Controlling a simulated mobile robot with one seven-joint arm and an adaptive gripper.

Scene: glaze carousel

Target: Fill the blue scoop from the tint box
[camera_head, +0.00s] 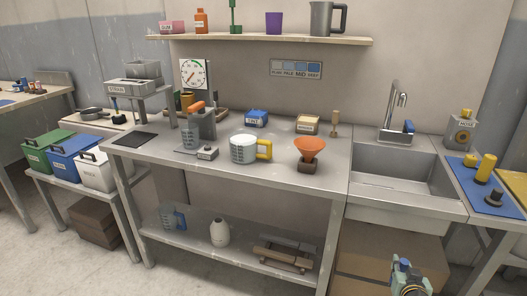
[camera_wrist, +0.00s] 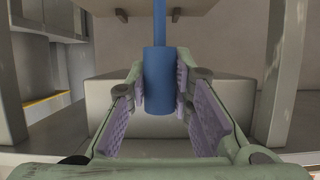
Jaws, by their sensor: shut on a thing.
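My gripper (camera_wrist: 160,85) is shut on the thick blue handle of the blue scoop (camera_wrist: 160,92) in the wrist view. A thinner blue rod runs up from the handle and out of the top of the picture. The scoop's bowl is out of sight, so I cannot tell what is in it. In the head view, part of my arm's end shows low at the right, in front of the cabinet below the sink. The tint box (camera_head: 257,119) is a small blue box with a white label, at the back middle of the steel bench, well away from my arm.
On the bench (camera_head: 240,173) stand a beige labelled box (camera_head: 306,125), an orange funnel (camera_head: 310,150), a white jug with a yellow handle (camera_head: 245,149) and a mixer (camera_head: 203,120). A sink (camera_head: 393,165) lies to the right. A shelf (camera_head: 260,40) hangs above.

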